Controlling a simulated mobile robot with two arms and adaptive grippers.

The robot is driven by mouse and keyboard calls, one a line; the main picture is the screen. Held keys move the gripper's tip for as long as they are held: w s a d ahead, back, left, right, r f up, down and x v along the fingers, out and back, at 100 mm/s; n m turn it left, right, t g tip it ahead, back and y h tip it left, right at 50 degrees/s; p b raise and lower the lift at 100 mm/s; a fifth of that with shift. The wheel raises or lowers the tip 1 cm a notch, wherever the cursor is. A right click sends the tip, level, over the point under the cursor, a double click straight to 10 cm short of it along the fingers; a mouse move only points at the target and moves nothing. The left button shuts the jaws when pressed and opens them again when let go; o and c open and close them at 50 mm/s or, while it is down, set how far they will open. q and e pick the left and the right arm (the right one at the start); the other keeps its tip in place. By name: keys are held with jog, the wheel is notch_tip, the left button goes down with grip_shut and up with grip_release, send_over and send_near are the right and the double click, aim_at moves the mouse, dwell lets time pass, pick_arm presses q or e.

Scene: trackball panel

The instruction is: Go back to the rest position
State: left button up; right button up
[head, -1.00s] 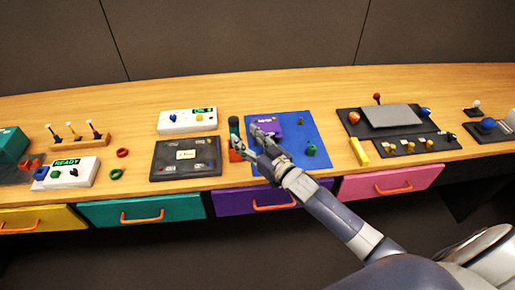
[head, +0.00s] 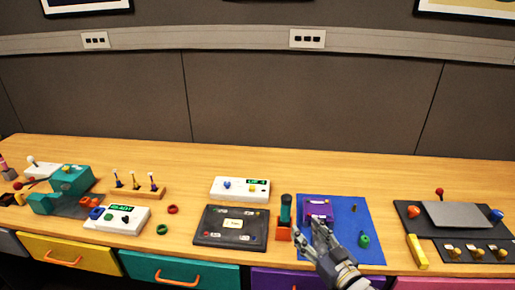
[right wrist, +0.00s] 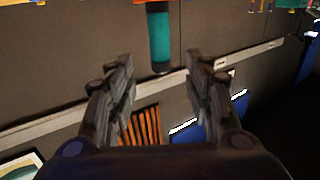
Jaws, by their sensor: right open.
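My right gripper (head: 318,228) is open and empty. In the head view it overlaps the front of a purple box (head: 318,208) on a blue mat (head: 345,205); I cannot tell its height or whether it touches. In the right wrist view its two fingers (right wrist: 160,88) stand wide apart with nothing between them. A teal cylinder (right wrist: 160,35) shows beyond the fingers there. In the head view a dark teal cylinder (head: 286,209) stands in an orange base beside the mat. My left gripper is not in view.
A black panel with a grey plate (head: 455,215), knobs and a yellow bar (head: 417,251) lies to the right. A dark box (head: 231,228), white READY box (head: 117,219) and peg stand (head: 137,191) lie to the left. Coloured drawers (head: 180,268) line the front. The back of the table is clear.

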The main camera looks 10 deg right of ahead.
jog(key=s+a+f+g+h, duration=0.1)
jog(key=s+f+g+h, duration=0.3)
jog(key=s, duration=0.6)
jog(key=s+a+f+m+g+y, duration=0.1)
jog(key=s+f+g, duration=0.3)
jog(key=s, duration=0.6)
jog(key=s+a+f+g+h, duration=0.1)
jog(key=s+f+g+h, duration=0.1)
jog(key=s+g, duration=0.6)
jog(key=s+f+t, duration=0.1)
jog(key=s+f, duration=0.1)
jog(key=f, duration=1.2)
jog(key=s+f, duration=0.3)
jog(key=f, duration=1.1)
jog(key=s+d+f+g, duration=0.1)
jog(key=s+d+f, duration=0.2)
jog(key=s+f, duration=1.2)
jog(key=shift+s, duration=0.4)
jog(key=shift+d, duration=0.1)
